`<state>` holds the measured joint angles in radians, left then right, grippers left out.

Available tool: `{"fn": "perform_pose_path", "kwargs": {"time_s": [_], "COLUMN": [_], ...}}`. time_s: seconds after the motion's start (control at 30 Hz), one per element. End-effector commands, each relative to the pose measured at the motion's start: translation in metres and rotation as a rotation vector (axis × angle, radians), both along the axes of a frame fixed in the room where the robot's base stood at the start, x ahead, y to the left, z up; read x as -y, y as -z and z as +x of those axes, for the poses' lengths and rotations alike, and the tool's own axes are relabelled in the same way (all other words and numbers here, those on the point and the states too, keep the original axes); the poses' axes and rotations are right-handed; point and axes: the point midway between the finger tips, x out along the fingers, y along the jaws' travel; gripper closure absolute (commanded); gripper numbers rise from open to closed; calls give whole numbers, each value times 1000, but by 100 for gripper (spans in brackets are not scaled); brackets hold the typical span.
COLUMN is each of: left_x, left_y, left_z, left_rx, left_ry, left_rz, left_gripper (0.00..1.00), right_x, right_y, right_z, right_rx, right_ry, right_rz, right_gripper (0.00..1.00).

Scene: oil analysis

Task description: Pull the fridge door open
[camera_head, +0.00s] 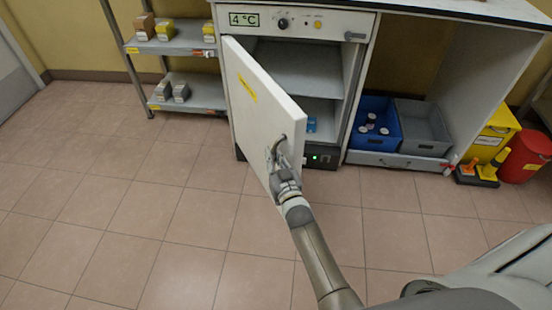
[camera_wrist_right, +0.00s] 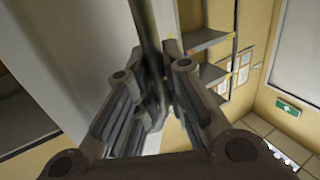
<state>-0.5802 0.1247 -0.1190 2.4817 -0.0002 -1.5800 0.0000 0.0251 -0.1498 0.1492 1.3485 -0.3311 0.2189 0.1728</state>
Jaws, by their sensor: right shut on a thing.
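The fridge door (camera_head: 258,110) is white and stands partly open, hinged on the left and swung out toward me. The fridge (camera_head: 300,22) has a 4 °C display on its top panel. Its inside shows a grey shelf and a small blue item (camera_head: 311,124) low down. My right gripper (camera_head: 279,160) is at the door's free edge, shut on the door handle (camera_head: 276,146). In the right wrist view the fingers (camera_wrist_right: 158,95) close around the dark handle bar (camera_wrist_right: 147,30). My left gripper is not in view.
A shelf rack (camera_head: 178,46) with boxes stands left of the fridge. On the right are a blue crate (camera_head: 364,139) and a grey crate (camera_head: 427,146), then yellow and red bins (camera_head: 526,156). The tiled floor in front of the door is clear.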

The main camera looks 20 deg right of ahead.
Motion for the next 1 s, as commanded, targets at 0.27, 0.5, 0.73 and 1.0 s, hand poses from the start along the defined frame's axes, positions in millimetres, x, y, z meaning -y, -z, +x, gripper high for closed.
{"fn": "perform_pose_path", "kwargs": {"time_s": [0.27, 0.5, 0.73, 1.0], "left_x": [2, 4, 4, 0], "left_y": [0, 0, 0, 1], "left_z": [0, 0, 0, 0], "left_rx": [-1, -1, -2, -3], "left_ry": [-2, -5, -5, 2], "left_rz": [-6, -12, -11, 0], "left_gripper": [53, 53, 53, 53], "right_x": [-1, -1, -1, -1], "right_y": [-2, -2, -2, -1], "right_z": [3, 3, 3, 1], "right_rx": [4, 5, 3, 1], "right_ry": [-5, -5, -5, -4], "right_rz": [-3, -2, -2, -2], "right_gripper": [100, 88, 66, 66]}}
